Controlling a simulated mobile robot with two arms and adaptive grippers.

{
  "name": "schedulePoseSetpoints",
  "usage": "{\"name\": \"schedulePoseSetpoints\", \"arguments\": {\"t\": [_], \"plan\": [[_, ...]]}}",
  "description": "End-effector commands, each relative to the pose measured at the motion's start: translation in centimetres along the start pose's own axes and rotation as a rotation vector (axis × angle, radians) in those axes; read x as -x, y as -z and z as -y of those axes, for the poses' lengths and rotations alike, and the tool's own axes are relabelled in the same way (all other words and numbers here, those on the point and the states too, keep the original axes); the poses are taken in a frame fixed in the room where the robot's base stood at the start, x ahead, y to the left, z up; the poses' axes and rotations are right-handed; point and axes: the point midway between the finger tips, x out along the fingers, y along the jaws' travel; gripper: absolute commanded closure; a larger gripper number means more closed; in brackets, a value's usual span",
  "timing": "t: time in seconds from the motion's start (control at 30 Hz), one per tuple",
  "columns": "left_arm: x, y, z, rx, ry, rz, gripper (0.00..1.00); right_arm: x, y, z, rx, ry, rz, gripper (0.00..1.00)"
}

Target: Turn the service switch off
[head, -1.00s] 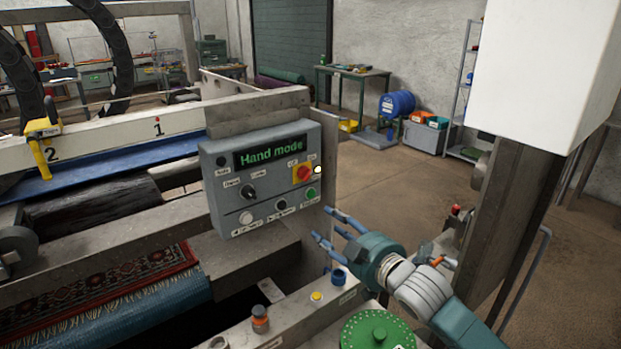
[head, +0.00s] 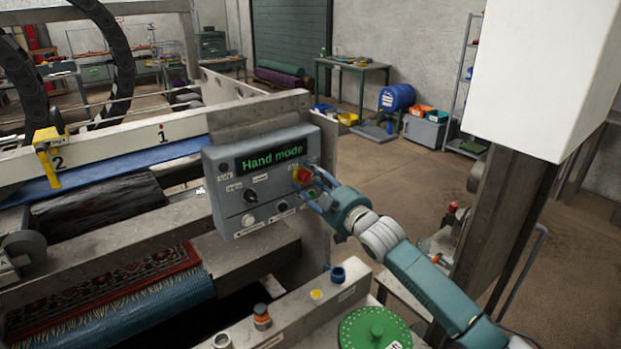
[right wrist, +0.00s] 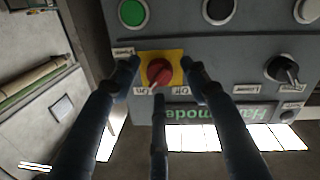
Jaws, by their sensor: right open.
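The grey control panel (head: 228,190) has a lit green display (head: 270,157) reading "Hand mode". The service switch, a red knob on a yellow plate, is at the panel's right side in the head view (head: 301,174). It shows clearly in the right wrist view (right wrist: 159,72), upside down, with "On" and "Off" labels beside it. My right gripper (head: 312,184) is open at the panel. In the right wrist view its blue fingers (right wrist: 160,80) are spread around the knob, with gaps at both sides; contact cannot be told. My left gripper is out of view.
A black selector (right wrist: 282,70) and a green button (right wrist: 133,12) are close to the switch on the panel. A green round cover (head: 375,330) and a blue knob (head: 337,273) are on the ledge below. A post (head: 510,210) stands right of my arm.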

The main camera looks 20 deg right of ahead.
Motion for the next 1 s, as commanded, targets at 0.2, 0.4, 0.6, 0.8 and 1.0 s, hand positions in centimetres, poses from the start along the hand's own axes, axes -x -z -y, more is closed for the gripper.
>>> {"name": "schedulePoseSetpoints", "arguments": {"t": [0.2, 0.4, 0.6, 0.8, 1.0], "plan": [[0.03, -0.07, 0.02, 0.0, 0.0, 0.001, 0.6, -0.17, -0.07, 0.05, 0.001, 0.0, 0.001, 0.55], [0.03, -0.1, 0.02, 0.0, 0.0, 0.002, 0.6, -0.14, -0.07, 0.03, 0.001, 0.0, 0.001, 0.81], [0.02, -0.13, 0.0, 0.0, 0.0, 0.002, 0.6, -0.13, -0.09, 0.04, 0.001, 0.0, 0.001, 1.0], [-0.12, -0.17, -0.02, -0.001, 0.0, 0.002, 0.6, -0.13, -0.15, 0.08, 0.026, 0.0, 0.0, 1.0], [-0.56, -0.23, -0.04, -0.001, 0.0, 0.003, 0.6, -0.12, -0.3, 0.09, 0.115, -0.003, -0.007, 1.0]]}}
